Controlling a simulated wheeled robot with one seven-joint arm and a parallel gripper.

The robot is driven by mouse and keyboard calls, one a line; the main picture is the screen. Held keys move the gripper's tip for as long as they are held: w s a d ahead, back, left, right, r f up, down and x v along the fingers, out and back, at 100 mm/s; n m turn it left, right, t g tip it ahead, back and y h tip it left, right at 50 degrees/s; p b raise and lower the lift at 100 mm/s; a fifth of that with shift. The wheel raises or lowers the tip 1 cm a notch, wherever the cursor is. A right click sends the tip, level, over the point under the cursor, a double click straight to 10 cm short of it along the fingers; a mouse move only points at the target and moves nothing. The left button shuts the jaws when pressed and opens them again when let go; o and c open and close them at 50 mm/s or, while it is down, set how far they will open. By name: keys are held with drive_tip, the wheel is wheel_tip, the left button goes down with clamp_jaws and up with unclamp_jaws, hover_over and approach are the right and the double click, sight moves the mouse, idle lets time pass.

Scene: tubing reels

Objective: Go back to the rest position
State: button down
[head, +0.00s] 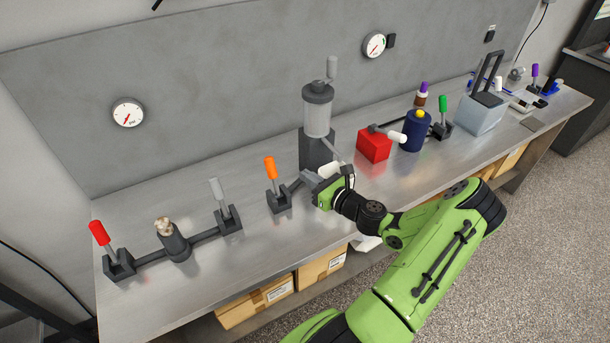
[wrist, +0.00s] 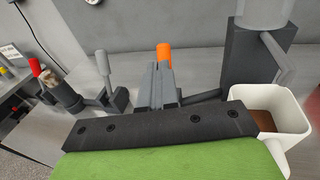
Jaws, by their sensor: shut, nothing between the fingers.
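My gripper (head: 309,179) is at the end of my green arm, above the front part of the metal bench, just right of the orange-handled lever (head: 271,170). Its fingers (wrist: 163,85) are shut and empty in the wrist view, pointing toward the orange handle (wrist: 164,56). In the head view my gripper overlaps the base of the grey dispenser (head: 317,120) with a clear cylinder. I cannot tell whether the fingers touch anything there. A white container (wrist: 268,118) with brown contents is right of my gripper in the wrist view; in the head view it is mostly hidden.
The bench (head: 255,237) also carries a red-handled lever (head: 104,240), a grey-handled lever (head: 221,196), a red box (head: 374,145), a blue cylinder (head: 416,132) and a pale bin (head: 479,113). Cardboard boxes (head: 257,302) sit below. The floor (head: 530,225) at right is clear.

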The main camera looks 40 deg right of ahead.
drive_tip(key=shift+s, duration=0.2)
drive_tip(key=a+r+n+g+y+b, duration=0.1)
drive_tip(key=a+n+g+y+b, duration=0.3)
drive_tip(key=a+n+g, duration=1.25)
drive_tip(key=s+a+r+n+t+h, duration=0.1)
drive_tip(key=s+a+r+n, duration=0.2)
drive_tip(key=s+n, duration=0.3)
drive_tip(key=s+a+r+n+t+h+b, duration=0.1)
drive_tip(key=s+a+r+n+t, duration=0.1)
drive_tip(key=s+a+r+n, duration=0.2)
drive_tip(key=s+a+r+n+t+h+b, duration=0.1)
drive_tip(key=s+a+r+n, duration=0.3)
drive_tip(key=s+n, duration=0.5)
drive_tip(key=shift+a+n+t+h, duration=0.45)
drive_tip(key=shift+a+t, duration=0.1)
drive_tip(key=shift+a, duration=0.65)
drive_tip(key=shift+s, duration=0.1)
